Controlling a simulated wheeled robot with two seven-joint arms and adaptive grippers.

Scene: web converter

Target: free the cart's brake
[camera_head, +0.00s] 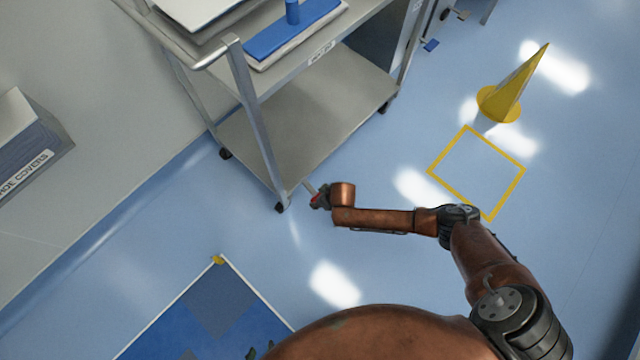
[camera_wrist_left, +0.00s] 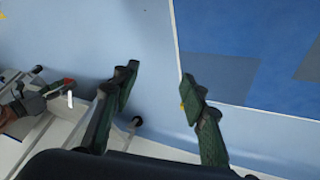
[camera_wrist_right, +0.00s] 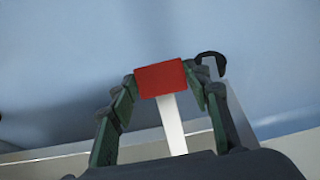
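The grey metal cart (camera_head: 290,125) stands at upper centre in the head view, on small dark casters. Near its closest corner is the brake lever, a pale bar with a red tab (camera_wrist_right: 160,79). In the right wrist view the tab sits between my right fingertips, which appear to touch both its side edges. In the head view my right gripper (camera_head: 320,197) is low beside the cart's near caster (camera_head: 281,207). My left gripper (camera_wrist_left: 160,88) is open and empty over the floor. In the head view only its dark fingertips (camera_head: 262,351) show at the bottom edge.
A yellow cone (camera_head: 508,90) and a yellow floor square (camera_head: 431,169) are to the right. A blue mat (camera_head: 190,325) with a white border lies at lower left. A box of covers (camera_head: 30,145) is at far left. The floor between the cart and the square is clear.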

